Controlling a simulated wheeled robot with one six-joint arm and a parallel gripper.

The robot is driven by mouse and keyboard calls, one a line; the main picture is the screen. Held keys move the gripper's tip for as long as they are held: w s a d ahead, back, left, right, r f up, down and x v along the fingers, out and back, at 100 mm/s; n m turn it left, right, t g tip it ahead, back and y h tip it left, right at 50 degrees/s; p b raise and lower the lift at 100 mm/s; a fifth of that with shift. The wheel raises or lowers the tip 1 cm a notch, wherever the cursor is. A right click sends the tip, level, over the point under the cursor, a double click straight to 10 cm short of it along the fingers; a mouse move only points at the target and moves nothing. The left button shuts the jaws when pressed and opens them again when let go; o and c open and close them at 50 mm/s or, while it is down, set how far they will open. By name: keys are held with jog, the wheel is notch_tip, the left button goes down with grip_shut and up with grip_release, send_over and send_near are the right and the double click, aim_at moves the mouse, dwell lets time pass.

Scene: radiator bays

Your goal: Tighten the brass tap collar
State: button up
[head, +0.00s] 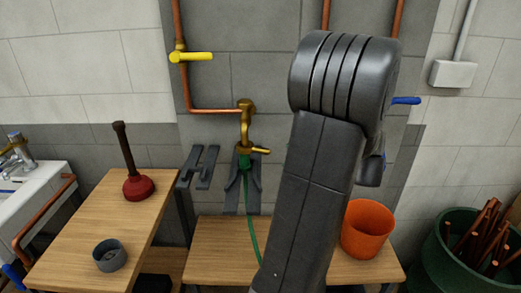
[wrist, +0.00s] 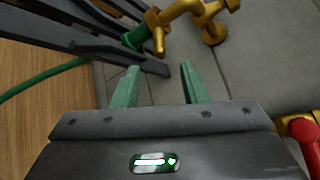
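The brass tap (head: 246,122) hangs from a copper pipe on the wall, with a green hose fitting (head: 244,161) below its spout. In the wrist view the brass tap (wrist: 183,10) is at the top, and the brass collar (wrist: 153,18) sits between it and the green fitting (wrist: 134,38). The collar's thread cannot be made out. My gripper (wrist: 160,78) is open and empty, its two pale green fingers spread apart, pointing toward the tap and short of it. In the head view my arm hides the gripper.
Dark grey brackets (wrist: 100,22) lie close by the fingers. A red-handled valve (wrist: 304,131) is at the wrist view's right edge. A wooden bench (head: 218,250) stands below the tap, with an orange bucket (head: 367,232). A plunger (head: 136,184) and grey cup (head: 109,258) stand on the left table.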

aim_at(269, 152)
jog(key=p+x, duration=0.1)
jog(key=x, duration=1)
jog(key=shift+w+a+f, duration=0.2)
grip_shut()
